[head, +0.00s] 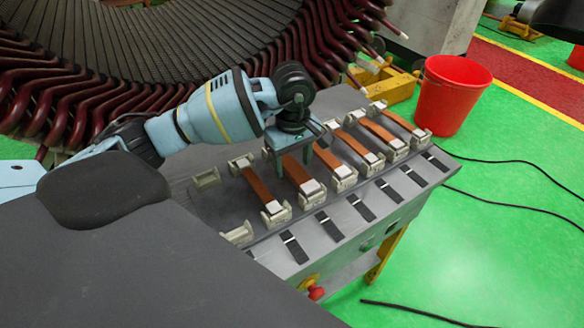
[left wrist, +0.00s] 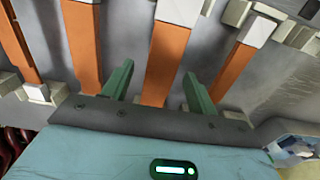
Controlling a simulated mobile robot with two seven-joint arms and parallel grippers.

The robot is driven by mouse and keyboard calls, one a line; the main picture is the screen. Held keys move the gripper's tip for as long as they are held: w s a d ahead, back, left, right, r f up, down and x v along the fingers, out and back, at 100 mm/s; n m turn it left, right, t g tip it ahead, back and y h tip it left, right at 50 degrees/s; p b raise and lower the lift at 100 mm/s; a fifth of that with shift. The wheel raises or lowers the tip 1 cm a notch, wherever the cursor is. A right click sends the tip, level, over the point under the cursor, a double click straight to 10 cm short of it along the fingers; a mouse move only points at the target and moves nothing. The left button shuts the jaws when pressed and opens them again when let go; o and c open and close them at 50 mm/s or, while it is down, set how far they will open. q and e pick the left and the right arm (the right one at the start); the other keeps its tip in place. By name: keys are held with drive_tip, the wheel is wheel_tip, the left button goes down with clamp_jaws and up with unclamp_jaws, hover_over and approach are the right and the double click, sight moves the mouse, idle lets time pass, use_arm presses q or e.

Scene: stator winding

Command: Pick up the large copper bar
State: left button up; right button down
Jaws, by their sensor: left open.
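Several copper bars lie side by side in pale end holders on a grey bench. They look much alike, and I cannot tell for sure which is the large one. My left gripper (head: 293,171) is open and points down over one copper bar (head: 299,175). In the left wrist view, the open fingers (left wrist: 158,76) stand on either side of this bar (left wrist: 165,62), with gaps between fingers and bar. The near part of the bar is hidden behind the gripper body. My right gripper is not in view.
Neighbouring bars (head: 261,186) (head: 328,156) lie close on both sides. Empty holders (head: 206,179) stand at the bench's left end. The large stator (head: 130,45) rises behind. A red bucket (head: 451,92) stands on the green floor at right. Black cables cross the floor.

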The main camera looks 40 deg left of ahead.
sight(293, 166)
use_arm(q)
drive_tip(key=shift+f, duration=0.15)
clamp_jaws()
idle(0.5)
